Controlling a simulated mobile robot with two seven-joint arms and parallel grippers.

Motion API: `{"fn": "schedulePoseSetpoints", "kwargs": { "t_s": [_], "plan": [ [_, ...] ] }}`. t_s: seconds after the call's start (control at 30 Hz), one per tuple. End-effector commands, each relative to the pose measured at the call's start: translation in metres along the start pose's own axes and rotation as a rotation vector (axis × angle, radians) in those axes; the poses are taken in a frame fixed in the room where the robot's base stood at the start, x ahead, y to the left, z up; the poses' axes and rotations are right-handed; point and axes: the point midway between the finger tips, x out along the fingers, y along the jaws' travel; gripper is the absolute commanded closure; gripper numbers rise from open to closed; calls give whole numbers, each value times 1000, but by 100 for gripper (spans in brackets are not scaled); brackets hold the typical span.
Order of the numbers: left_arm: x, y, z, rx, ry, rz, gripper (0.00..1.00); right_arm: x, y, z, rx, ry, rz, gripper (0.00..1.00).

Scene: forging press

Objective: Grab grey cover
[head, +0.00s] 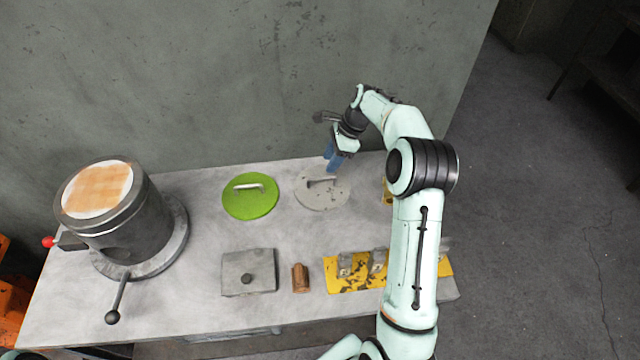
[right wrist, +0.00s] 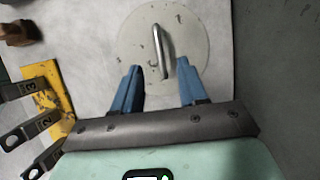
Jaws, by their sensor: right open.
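The grey cover (head: 330,199) is a flat round disc with a bar handle (head: 322,182), lying on the table right of the green cover. It also shows in the right wrist view as a pale disc (right wrist: 185,40) with a metal handle (right wrist: 160,50) standing up from it. My right gripper (head: 332,166) is above the far edge of the cover. In the right wrist view its two blue fingers (right wrist: 158,85) are apart, with the handle ahead between them and nothing held. My left gripper is not in view.
A green cover (head: 250,205) lies to the left. A dark cylindrical pot (head: 125,225) with a lever stands at far left. A wall (head: 230,80) rises behind the table.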

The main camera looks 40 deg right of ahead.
Motion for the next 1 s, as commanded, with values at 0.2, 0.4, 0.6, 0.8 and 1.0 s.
{"fn": "schedulePoseSetpoints", "kwargs": {
  "t_s": [0.2,0.4,0.6,0.8,1.0],
  "plan": [
    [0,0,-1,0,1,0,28,31,0,0,-1,-1,0,58],
    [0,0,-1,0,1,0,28,46,1,-2,0,-1,1,58],
    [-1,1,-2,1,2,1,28,76,4,-7,0,-2,2,58],
    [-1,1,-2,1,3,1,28,87,4,-7,-1,-1,-1,58],
    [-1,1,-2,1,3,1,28,87,4,-7,-1,0,-2,67]
  ]
}}
